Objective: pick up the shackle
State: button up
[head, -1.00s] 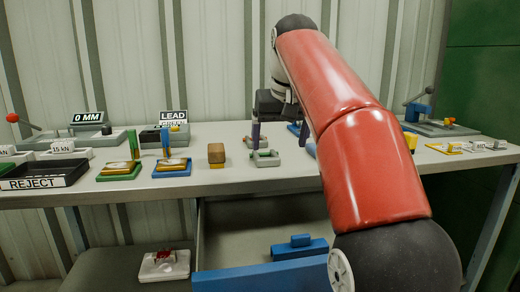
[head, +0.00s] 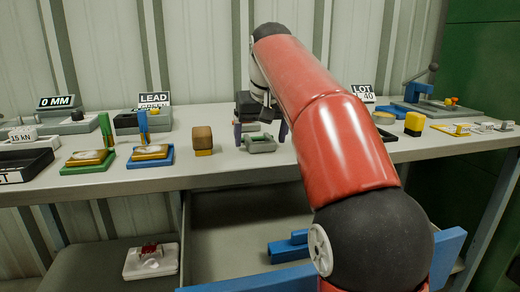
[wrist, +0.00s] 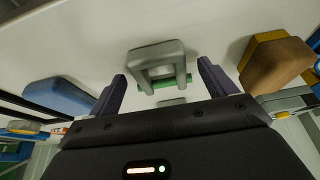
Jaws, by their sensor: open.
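The shackle (head: 261,145) is a grey U-shaped piece with a green pin, lying on the bench near its front edge. In the wrist view the shackle (wrist: 147,52) lies just beyond the fingertips, roughly centred between them. My gripper (head: 261,137) is open and empty, its dark fingers apart, with one to each side of the shackle in the head view. The open fingers also frame it in the wrist view (wrist: 160,84). I cannot tell the exact height of the fingertips above the bench. A second grey piece (wrist: 172,101) shows partly between the fingers, near the palm.
A brown-topped yellow block (head: 202,140) stands left of the shackle. Blue (head: 150,160) and green (head: 88,165) trays lie farther left. A yellow-and-black item (head: 414,124) is to the right. Below the bench is an open space with a blue object (head: 285,250).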

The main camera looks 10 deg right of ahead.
jog(key=shift+w+f, duration=0.1)
jog(key=shift+f, duration=0.1)
jog(key=shift+c, duration=0.2)
jog(key=c, duration=1.3)
jog(key=shift+r, duration=0.1)
notch_tip(320, 180, up, 10)
jog(key=p, duration=0.5)
jog(key=shift+p, duration=0.3)
